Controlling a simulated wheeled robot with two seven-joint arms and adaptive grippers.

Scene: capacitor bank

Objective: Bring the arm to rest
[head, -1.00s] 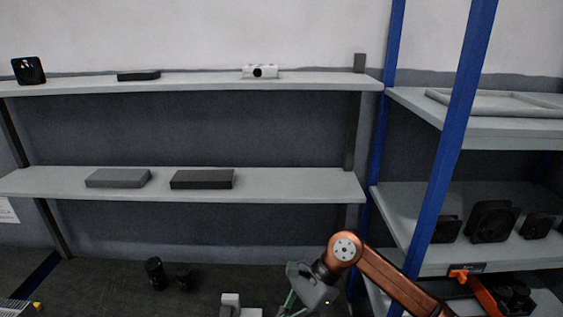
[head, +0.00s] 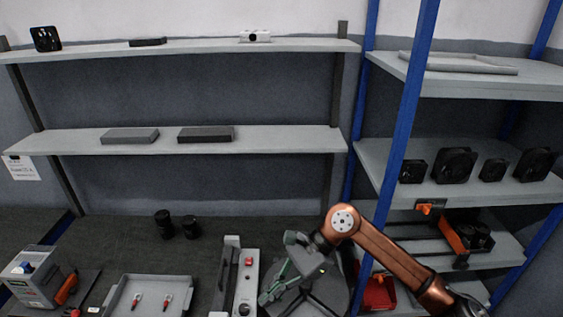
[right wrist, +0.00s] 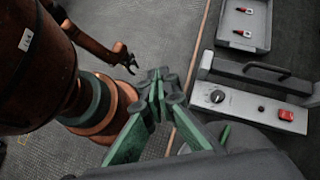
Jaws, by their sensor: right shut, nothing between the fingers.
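My right arm comes in from the lower right in the head view, copper coloured, with its green-fingered right gripper (head: 268,299) pointing down and left. The gripper is shut and empty, just right of a grey device with a handle, a black knob and a red button (head: 245,280). In the right wrist view the right gripper (right wrist: 157,75) shows its green fingers together, with nothing between them. The grey device (right wrist: 262,98) lies to the right of the fingers there, apart from them. My left gripper is not in the head view.
A grey tray (head: 118,299) with two small red-tipped items stands left of the device. A grey box (head: 32,278) is at far left. Two black cylinders (head: 165,224) stand behind. A blue-post rack (head: 401,130) with fans and a red bin (head: 378,294) is close on the right.

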